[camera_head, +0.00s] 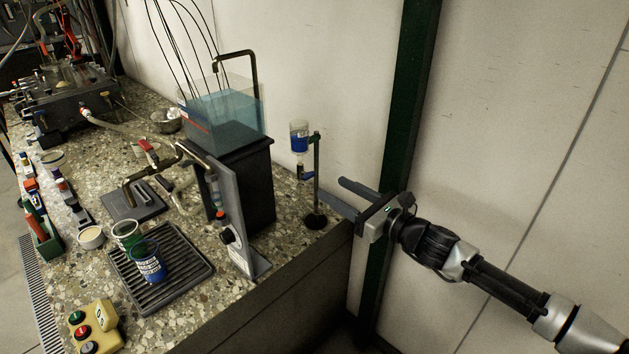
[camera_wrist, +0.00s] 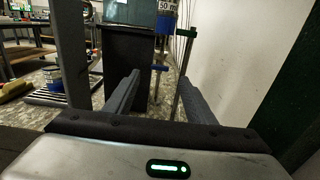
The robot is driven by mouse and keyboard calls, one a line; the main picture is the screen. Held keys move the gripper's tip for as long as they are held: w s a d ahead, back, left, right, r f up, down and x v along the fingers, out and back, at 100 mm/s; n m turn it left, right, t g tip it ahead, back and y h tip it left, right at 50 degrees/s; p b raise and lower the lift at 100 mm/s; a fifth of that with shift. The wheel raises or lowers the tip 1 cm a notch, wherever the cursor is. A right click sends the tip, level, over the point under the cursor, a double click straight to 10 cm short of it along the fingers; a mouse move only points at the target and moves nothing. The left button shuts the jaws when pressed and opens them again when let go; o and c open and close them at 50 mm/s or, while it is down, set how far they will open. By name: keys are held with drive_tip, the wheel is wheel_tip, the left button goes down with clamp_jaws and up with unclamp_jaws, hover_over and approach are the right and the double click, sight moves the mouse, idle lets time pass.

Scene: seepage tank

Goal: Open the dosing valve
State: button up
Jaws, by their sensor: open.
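The dosing valve (camera_head: 305,173) is a small valve with a blue handle under a clear cup of blue liquid (camera_head: 299,136). The cup hangs from a green clamp on a thin upright stand (camera_head: 316,180) at the bench's right end. In the wrist view the blue handle (camera_wrist: 160,68) lies crosswise, beyond and between my fingertips. The cup's lower part (camera_wrist: 167,20) shows above it. My gripper (camera_head: 332,188) is open and empty, just right of the stand and slightly lower than the valve. In the wrist view my gripper (camera_wrist: 158,77) points toward the valve, apart from it.
A water tank (camera_head: 222,115) stands on a black box (camera_head: 245,180) left of the stand. A grey upright panel (camera_head: 232,215) is in front. Blue and green cups sit on a ribbed tray (camera_head: 185,285). A dark green post (camera_head: 405,110) and the wall are close behind my arm.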

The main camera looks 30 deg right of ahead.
sight(311, 176)
drive_tip(key=b+x, duration=0.1)
drive_tip(key=x, duration=0.7)
drive_tip(key=shift+w, duration=0.2)
drive_tip(key=shift+a, duration=0.1)
drive_tip(key=c, duration=1)
